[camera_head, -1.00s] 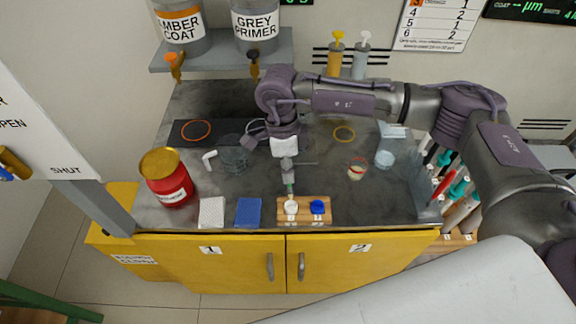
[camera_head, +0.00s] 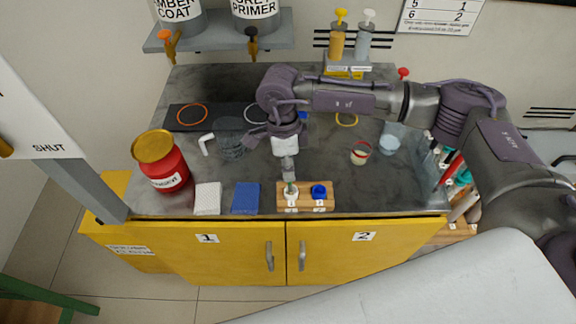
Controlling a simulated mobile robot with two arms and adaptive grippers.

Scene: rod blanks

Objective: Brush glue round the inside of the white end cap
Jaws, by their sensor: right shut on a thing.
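The white end cap (camera_head: 291,195) sits in the left place of a small wooden block (camera_head: 306,209) near the front edge of the bench. My right gripper (camera_head: 289,176) points down above it, shut on a thin brush (camera_head: 290,187) with a greenish part showing. The brush's lower end is at the white cap's opening. Whether it touches the inner wall cannot be told, and the bristles are hidden. A blue end cap (camera_head: 319,191) sits in the block's right place. My left gripper is not in view.
A white cloth (camera_head: 208,198) and a blue cloth (camera_head: 246,198) lie left of the block. A red can (camera_head: 167,167) stands further left. A glass beaker (camera_head: 230,142), a small jar (camera_head: 361,153) and a clear cup (camera_head: 389,144) stand behind. Bench space right of the block is clear.

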